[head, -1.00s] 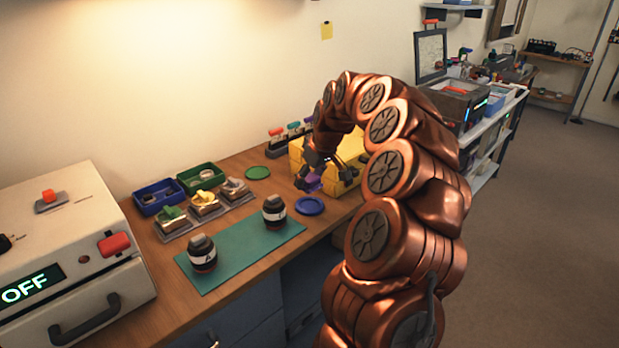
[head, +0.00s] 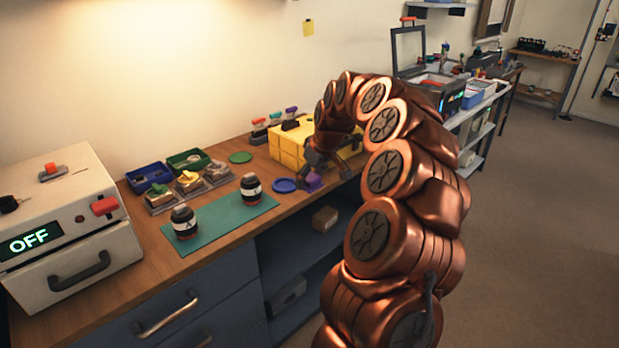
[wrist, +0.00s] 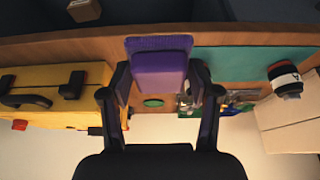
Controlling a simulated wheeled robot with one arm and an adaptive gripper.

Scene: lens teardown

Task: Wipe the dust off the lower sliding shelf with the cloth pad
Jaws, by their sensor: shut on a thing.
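My gripper (wrist: 160,92) is shut on a purple cloth pad (wrist: 158,70), which sits between its two fingers in the wrist view. In the head view my gripper (head: 328,172) and the pad (head: 313,181) are over the front right part of the bench, by the yellow case. An open shelf space (head: 312,240) shows under the bench, with a brown box on its upper board and a grey box lower down. My arm hides its right side. I cannot make out dust on any shelf.
A yellow case (head: 288,146) stands behind my gripper. A blue disc (head: 284,185) lies left of the pad. Two dark jars stand on a green mat (head: 204,238). Blue drawers (head: 172,310) with handles are left of the shelf space. Open floor (head: 530,230) is at the right.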

